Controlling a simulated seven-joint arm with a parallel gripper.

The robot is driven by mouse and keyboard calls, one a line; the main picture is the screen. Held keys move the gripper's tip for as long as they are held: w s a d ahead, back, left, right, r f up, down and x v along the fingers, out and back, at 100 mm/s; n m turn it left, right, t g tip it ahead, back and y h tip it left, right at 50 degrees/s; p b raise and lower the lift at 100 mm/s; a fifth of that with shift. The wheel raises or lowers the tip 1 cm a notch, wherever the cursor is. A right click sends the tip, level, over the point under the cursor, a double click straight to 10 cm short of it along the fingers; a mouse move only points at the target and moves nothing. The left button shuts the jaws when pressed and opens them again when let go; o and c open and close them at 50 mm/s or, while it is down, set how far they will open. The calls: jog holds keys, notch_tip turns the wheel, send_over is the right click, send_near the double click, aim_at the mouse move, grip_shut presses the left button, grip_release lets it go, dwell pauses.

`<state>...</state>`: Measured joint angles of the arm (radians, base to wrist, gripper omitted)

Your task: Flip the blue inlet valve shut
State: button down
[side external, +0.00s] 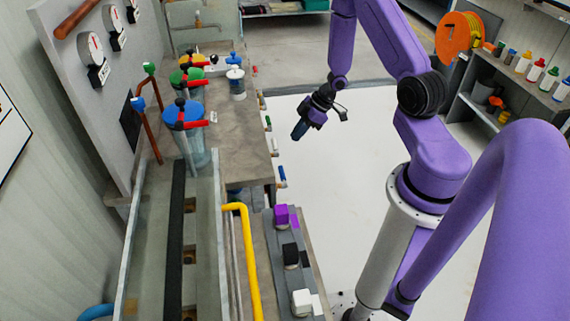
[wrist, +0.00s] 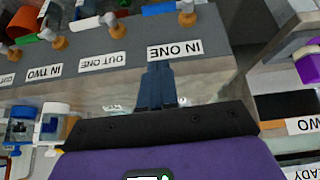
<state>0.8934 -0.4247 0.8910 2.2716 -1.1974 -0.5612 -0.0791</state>
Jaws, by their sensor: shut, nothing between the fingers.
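My gripper (side external: 301,131) hangs from the purple arm in the side view, right of the bench edge and clear of it. Its blue-grey fingers point down and are closed together with nothing between them; they also show in the wrist view (wrist: 157,88). Several small valves line the bench edge. A blue handle (side external: 282,176) sits at the near end of that row. In the wrist view, a brass valve fitting (wrist: 187,18) stands behind the upside-down label IN ONE (wrist: 175,50).
A grey strip with purple, black and white blocks (side external: 302,300) lies in front, beside a yellow pipe (side external: 244,250). The white floor (side external: 330,180) around my gripper is clear.

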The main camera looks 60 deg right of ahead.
jog(key=shift+s+d+f, duration=0.15)
jog(key=shift+s+f, duration=0.1)
jog(key=shift+f, duration=0.1)
send_over(283, 171)
notch_tip(283, 171, down, 8)
notch_tip(283, 171, down, 3)
jog(key=shift+s+d+r, duration=0.1)
jog(key=shift+s+d, duration=0.05)
jog(key=shift+d+f, duration=0.15)
jog(key=shift+f, duration=0.5)
